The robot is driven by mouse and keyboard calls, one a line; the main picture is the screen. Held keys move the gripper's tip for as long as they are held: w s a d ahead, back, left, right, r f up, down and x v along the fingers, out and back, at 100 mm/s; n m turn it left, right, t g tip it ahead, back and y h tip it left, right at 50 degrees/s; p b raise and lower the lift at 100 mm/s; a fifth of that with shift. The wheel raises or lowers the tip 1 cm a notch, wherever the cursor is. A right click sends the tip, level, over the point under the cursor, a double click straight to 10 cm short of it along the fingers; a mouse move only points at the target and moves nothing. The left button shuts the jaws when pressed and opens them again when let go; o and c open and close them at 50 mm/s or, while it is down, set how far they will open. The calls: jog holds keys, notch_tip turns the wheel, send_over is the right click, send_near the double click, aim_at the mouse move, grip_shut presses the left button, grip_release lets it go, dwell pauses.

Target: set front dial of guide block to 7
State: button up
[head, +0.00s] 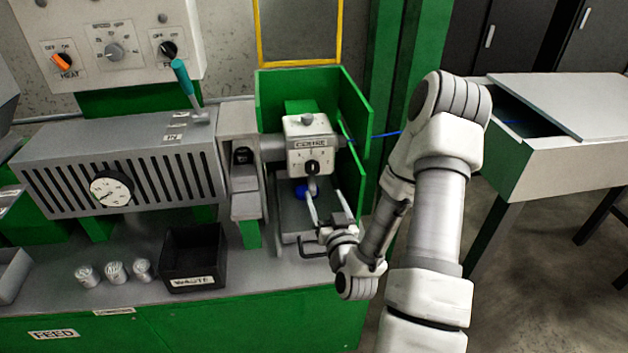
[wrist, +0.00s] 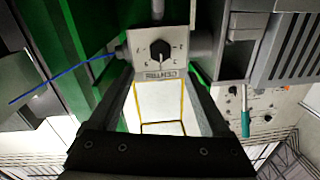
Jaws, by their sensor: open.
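The guide block (head: 308,150) is a pale box labelled CENTRE inside a green guard on the bench. Its front dial (head: 311,168) is a black knob on the front face; the number it points to is too small to read. In the wrist view the block (wrist: 176,71) appears upside down, with the black dial (wrist: 160,52) near the top centre. My gripper (head: 312,205) is open and empty just below and in front of the dial. In the wrist view its two fingers (wrist: 160,90) stand apart on either side below the block, not touching the dial.
A green guard (head: 353,115) walls the block at the back and right. A blue cable (head: 388,134) runs out to the right. A black waste bin (head: 194,262) and several pale cylinders (head: 115,271) stand on the bench at left. A teal-handled lever (head: 184,83) rises from the grey machine.

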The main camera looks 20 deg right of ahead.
aim_at(313, 170)
jog(key=b, duration=0.2)
jog(key=w+b, duration=0.1)
jog(key=b, duration=0.2)
jog(key=w+b, duration=0.1)
jog(key=b, duration=0.1)
jog(key=shift+w+d+f, duration=0.15)
jog(key=shift+d+f, duration=0.1)
jog(key=shift+f, duration=0.05)
jog(key=shift+w+b, duration=0.1)
jog(key=shift+b, duration=0.55)
jog(key=x, duration=0.8)
jog(key=shift+w+r, duration=0.25)
jog(key=shift+w, duration=0.1)
grip_shut()
